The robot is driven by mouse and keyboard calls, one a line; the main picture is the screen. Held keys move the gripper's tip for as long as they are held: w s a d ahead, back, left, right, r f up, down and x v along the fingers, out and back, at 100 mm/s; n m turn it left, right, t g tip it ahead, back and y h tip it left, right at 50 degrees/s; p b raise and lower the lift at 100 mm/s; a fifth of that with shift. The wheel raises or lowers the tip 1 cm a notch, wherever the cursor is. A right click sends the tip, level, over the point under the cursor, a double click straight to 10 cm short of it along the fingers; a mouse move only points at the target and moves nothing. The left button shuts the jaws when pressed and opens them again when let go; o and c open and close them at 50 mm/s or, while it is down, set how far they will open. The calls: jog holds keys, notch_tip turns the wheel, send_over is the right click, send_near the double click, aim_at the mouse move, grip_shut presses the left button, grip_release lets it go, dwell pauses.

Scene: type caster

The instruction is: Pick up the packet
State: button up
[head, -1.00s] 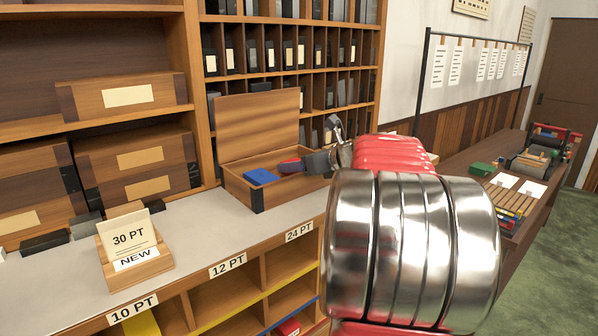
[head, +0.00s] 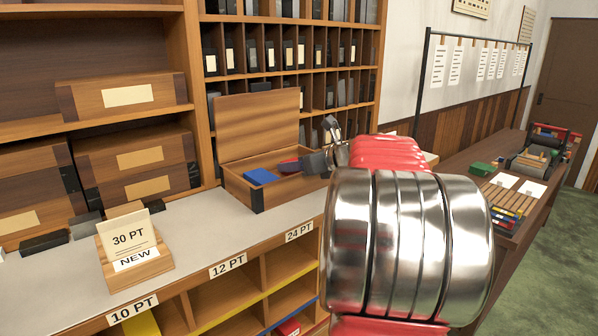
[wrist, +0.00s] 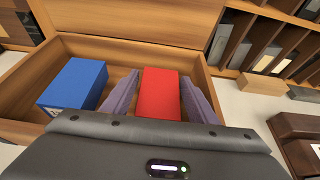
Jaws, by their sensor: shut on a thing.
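A red packet (wrist: 160,92) shows in the wrist view between the two grey-purple fingers of my gripper (wrist: 158,98). My gripper is shut on it, inside or just over the open wooden box (wrist: 22,100). In the head view my gripper (head: 300,163) reaches over the right side of the box (head: 235,190), and the red packet is mostly hidden by it. A blue packet (wrist: 75,84) lies in the box to the left, apart from my gripper; it also shows in the head view (head: 260,176).
The box's lid (head: 258,125) stands open at the back. A card holder marked 30 PT (head: 135,262) stands on the grey counter (head: 205,232) at left. Labelled cubbies are below the counter. In the wrist view, small blocks (wrist: 262,85) lie right of the box.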

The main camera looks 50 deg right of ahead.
jog(key=shift+f, duration=0.5)
grip_shut()
jog(key=shift+r, duration=0.1)
jog(key=shift+r, duration=0.15)
notch_tip(320, 180, up, 10)
jog(key=shift+r, duration=0.2)
dwell(0.5)
